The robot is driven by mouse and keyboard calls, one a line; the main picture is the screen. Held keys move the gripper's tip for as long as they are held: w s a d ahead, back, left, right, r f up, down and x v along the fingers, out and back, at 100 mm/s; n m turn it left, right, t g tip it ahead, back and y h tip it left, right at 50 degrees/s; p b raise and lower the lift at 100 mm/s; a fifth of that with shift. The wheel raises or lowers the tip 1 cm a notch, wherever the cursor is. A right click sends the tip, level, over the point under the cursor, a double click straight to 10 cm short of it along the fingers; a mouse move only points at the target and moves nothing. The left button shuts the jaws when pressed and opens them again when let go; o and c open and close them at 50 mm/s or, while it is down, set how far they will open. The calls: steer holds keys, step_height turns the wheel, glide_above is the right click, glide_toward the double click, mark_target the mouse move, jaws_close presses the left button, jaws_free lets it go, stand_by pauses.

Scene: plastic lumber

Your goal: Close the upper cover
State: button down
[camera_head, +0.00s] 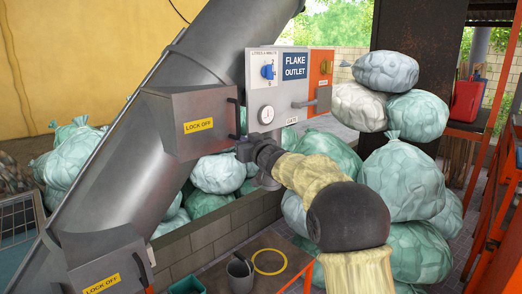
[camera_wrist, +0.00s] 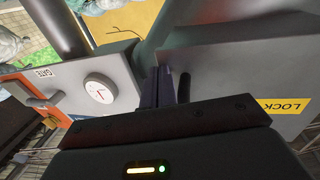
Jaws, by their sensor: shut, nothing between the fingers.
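The upper cover (camera_head: 175,110) is a grey box-like panel with a yellow LOCK OFF label, on the big slanted grey tube. Its dark handle (camera_head: 237,118) is at its right edge. The cover fills the right of the wrist view (camera_wrist: 235,70), part of its label showing. My gripper (camera_head: 244,150) is at the cover's lower right edge, just below the handle. In the wrist view its dark fingers (camera_wrist: 165,85) are together and empty, beside the cover's edge. I cannot tell whether they touch it, or how far the cover stands from the tube.
A lower cover (camera_head: 95,262) with its own LOCK OFF label sits further down the tube. Full bags (camera_head: 405,175) are piled behind and right of my arm.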

steer(key=w+d+b+v, duration=0.1)
steer(key=d+b+v, duration=0.1)
steer(key=v, duration=1.1)
steer(key=shift+d+f+b, duration=0.2)
steer(key=shift+d+b, duration=0.2)
steer(key=shift+b, duration=0.5)
steer(key=s+d+f+m+g+h, duration=0.2)
steer(key=s+d+f+h, duration=0.15)
steer(key=f, duration=0.35)
steer(key=s+d+f+m+g+h, duration=0.2)
steer(key=s+d+f, duration=0.1)
steer(key=s+f, duration=0.3)
steer(key=s+d+f+m+g+h, duration=0.1)
steer(key=s+d+f+h, duration=0.2)
steer(key=f, duration=0.5)
steer(key=s+f+g, duration=0.4)
steer(key=s+f, duration=0.2)
steer(key=s, duration=0.4)
steer(key=s+f+m+g, duration=0.1)
steer(key=s+f+g, duration=0.3)
steer(key=s, duration=0.6)
step_height(320, 180, down, 3)
steer(key=shift+s+r, duration=0.2)
steer(key=shift+s, duration=0.2)
